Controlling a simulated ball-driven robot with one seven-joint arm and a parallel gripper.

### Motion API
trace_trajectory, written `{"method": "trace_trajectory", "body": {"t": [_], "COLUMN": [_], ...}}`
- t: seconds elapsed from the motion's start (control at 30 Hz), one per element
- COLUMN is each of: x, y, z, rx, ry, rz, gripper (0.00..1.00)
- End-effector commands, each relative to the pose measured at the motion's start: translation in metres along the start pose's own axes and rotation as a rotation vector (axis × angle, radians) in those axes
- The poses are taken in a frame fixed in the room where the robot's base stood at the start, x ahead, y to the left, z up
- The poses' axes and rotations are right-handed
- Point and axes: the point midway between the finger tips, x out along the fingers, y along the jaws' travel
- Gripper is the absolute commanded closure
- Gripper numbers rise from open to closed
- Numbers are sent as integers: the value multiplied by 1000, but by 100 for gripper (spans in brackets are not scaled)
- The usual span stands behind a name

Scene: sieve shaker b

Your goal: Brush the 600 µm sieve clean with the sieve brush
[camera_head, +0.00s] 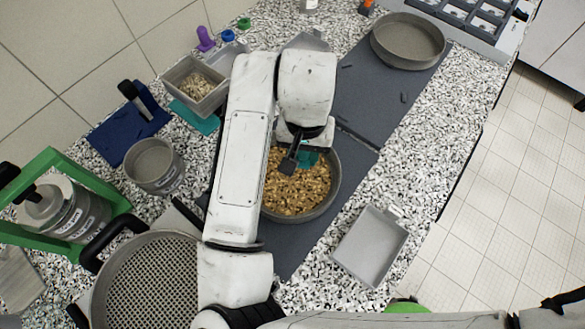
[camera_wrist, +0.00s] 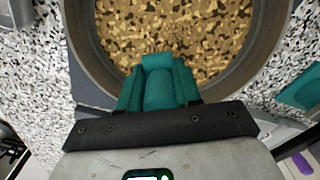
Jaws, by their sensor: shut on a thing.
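My gripper (camera_head: 306,157) is over a round grey pan or sieve (camera_head: 336,185) filled with brown and tan grains (camera_head: 295,190). In the wrist view its teal fingers (camera_wrist: 158,88) are shut around a teal piece (camera_wrist: 158,62), with the grains (camera_wrist: 180,30) and the grey rim (camera_wrist: 85,45) beyond. I cannot tell whether the piece is the sieve brush, nor whether it touches the grains. A small dark part (camera_head: 289,165) shows beside the fingers. Several other round sieves show, one a small grey one (camera_head: 153,165); their labels are too small to read, so I cannot tell which is 600 µm.
A large perforated sieve (camera_head: 150,280) stands front left near a green-framed shaker (camera_head: 100,200). A dark-handled tool (camera_head: 135,95) lies on a blue mat (camera_head: 112,140). A tub of grains (camera_head: 183,72), an empty tray (camera_head: 370,246) and a wide pan (camera_head: 408,40) stand around.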

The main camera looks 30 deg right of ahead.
Motion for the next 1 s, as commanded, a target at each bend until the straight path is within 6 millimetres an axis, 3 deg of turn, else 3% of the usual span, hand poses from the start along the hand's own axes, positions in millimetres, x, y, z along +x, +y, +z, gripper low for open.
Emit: {"method": "trace_trajectory", "body": {"t": [1.0], "x": [1], "y": [-36], "z": [54], "rx": [-2], "ry": [-1], "rz": [-1], "gripper": [97]}}
